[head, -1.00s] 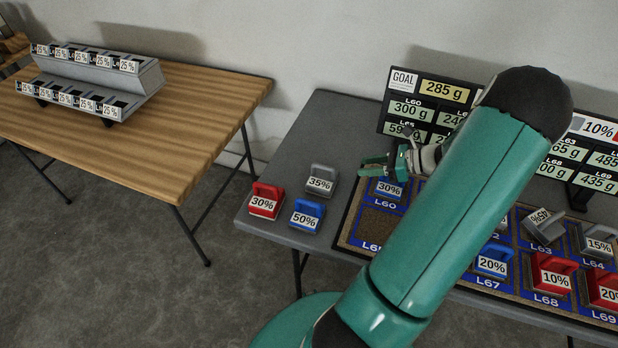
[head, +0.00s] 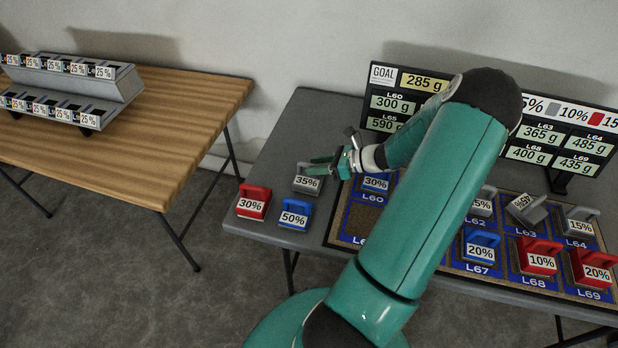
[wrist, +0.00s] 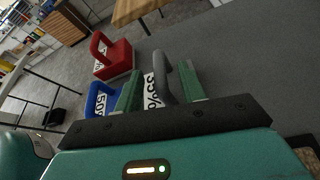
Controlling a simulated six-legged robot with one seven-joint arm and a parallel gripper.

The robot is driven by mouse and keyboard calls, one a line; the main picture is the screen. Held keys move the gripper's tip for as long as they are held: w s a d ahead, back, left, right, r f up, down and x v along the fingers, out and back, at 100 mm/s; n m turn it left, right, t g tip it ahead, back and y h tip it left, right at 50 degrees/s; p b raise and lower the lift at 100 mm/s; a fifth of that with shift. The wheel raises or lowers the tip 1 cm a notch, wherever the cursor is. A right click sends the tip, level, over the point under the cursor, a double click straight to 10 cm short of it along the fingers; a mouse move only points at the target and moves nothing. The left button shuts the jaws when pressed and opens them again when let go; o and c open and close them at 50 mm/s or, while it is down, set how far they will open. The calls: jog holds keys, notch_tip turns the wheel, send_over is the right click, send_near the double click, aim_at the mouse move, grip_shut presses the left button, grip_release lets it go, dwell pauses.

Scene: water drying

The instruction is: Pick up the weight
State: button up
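The grey 35% weight (head: 307,184) stands on the grey table, with its handle up. My gripper (head: 320,165) is at its handle, reaching in from the right in the head view. In the wrist view my gripper (wrist: 160,86) is open, with the grey 35% weight's handle (wrist: 161,72) between its two green fingers. A gap shows beside the handle, and I cannot tell if either finger touches it. The red 30% weight (head: 253,204) and the blue 50% weight (head: 294,214) stand beside the grey one. They also show in the wrist view, red (wrist: 115,62) and blue (wrist: 97,104).
A board with blue-edged cells (head: 345,236) holds several more weights to the right, including a blue 20% one (head: 480,250) and a tilted grey one (head: 526,209). Display panels (head: 387,127) stand behind it. A wooden table (head: 190,130) with a grey rack (head: 100,80) is at left.

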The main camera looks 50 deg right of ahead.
jog(key=shift+x, duration=1.1)
jog(key=shift+c, duration=0.2)
grip_shut()
dwell(0.4)
